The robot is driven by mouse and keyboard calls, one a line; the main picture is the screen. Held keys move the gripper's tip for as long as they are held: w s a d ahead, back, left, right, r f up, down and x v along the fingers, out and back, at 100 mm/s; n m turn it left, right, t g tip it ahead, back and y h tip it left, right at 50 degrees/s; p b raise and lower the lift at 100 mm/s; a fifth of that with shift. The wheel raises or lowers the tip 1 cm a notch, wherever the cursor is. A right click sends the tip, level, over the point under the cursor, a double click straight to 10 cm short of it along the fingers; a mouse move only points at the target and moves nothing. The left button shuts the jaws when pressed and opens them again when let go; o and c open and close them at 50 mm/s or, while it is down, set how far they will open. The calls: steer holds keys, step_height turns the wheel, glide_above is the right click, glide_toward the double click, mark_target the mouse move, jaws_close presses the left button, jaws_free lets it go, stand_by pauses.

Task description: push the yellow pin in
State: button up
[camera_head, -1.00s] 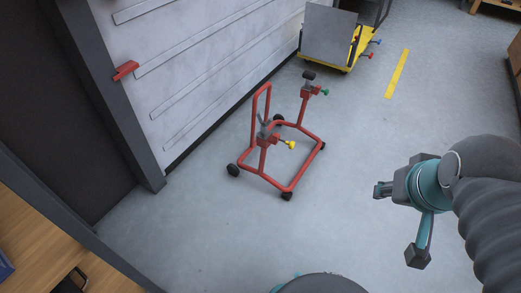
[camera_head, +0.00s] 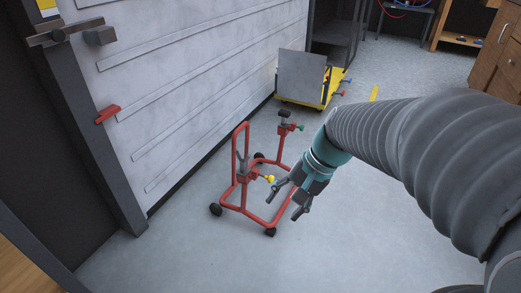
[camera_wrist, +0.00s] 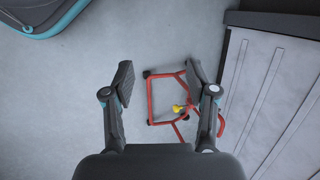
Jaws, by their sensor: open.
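A red wheeled motorcycle stand (camera_head: 243,209) stands on the floor in the head view. The yellow pin (camera_head: 269,178) sticks out from the stand's near upright, pointing right. A green pin (camera_head: 300,127) is on the far upright. My gripper (camera_head: 286,198) is open and empty, just right of the yellow pin in the picture and apart from it. In the wrist view, the stand (camera_wrist: 151,101) lies below between and behind my open fingers (camera_wrist: 160,80), and the yellow pin (camera_wrist: 177,108) shows near the right finger. How far the pin sits in its hole cannot be told.
A yellow cart (camera_head: 312,101) with a grey panel (camera_head: 302,76) stands behind the stand. A grey ribbed door (camera_head: 150,90) with a red handle (camera_head: 107,114) is at the left. Floor (camera_head: 170,255) in front of the stand is clear.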

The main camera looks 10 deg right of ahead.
steer(key=w+f+m+y, duration=0.4)
steer(key=w+f+m, duration=0.1)
steer(key=w, duration=0.3)
steer(key=m+t+y+b, duration=0.2)
steer(key=m+t+y, duration=0.3)
steer(key=m+t, duration=0.8)
glide_toward(273, 180)
steer(key=w+a+m+g, duration=0.1)
steer(key=w+a, duration=0.1)
steer(key=w+a+r+m+g, duration=0.1)
steer(key=w+a, duration=0.1)
steer(key=w+a+m+g, duration=0.1)
steer(key=w+a, duration=0.1)
steer(key=shift+w+a+r, duration=0.25)
steer(key=shift+r, duration=0.1)
jaws_close()
